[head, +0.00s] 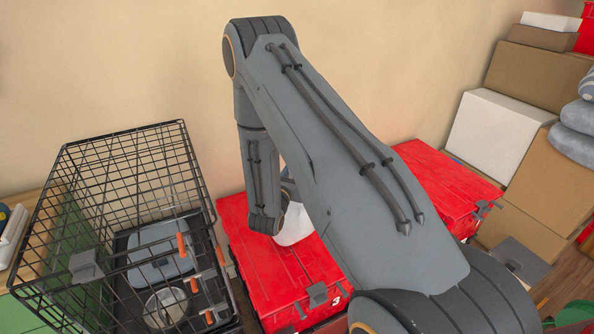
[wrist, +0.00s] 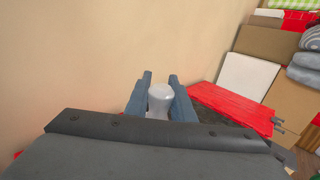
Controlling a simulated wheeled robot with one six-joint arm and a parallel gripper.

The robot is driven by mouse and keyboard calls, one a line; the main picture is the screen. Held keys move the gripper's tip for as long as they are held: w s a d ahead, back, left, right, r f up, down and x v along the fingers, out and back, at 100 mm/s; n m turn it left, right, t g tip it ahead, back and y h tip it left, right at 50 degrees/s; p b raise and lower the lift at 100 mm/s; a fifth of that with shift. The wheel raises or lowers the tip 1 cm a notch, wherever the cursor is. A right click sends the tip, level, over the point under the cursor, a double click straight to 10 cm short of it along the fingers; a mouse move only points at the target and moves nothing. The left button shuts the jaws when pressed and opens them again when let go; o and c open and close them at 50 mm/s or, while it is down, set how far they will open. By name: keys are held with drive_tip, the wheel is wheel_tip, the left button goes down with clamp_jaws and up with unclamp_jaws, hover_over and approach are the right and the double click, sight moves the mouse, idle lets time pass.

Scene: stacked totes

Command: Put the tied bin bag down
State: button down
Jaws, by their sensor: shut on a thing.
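The bin bag shows as a pale white-grey bundle (head: 296,226) in the head view, partly hidden behind my arm, over the near red tote (head: 262,262). I cannot tell whether it touches the lid. In the wrist view the bag's pale, rounded top (wrist: 160,97) stands between the two blue-grey fingers of my gripper (wrist: 160,80), which is shut on it. The rest of the bag is hidden below the dark wrist housing. My gripper is mostly hidden behind the arm in the head view.
A black wire crate (head: 130,185) with a bowl (head: 167,308) inside stands left of the near tote. Another red tote (head: 445,180) is to the right. Cardboard boxes (head: 540,75), a white box (head: 490,130) and folded grey textiles (head: 575,130) are stacked farther right. A wall is behind.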

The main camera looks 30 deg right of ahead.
drive_tip(key=shift+f, duration=1)
drive_tip(key=c, duration=1.9)
unclamp_jaws()
drive_tip(key=shift+f, duration=0.15)
drive_tip(key=shift+c, duration=0.2)
drive_tip(key=o, duration=0.4)
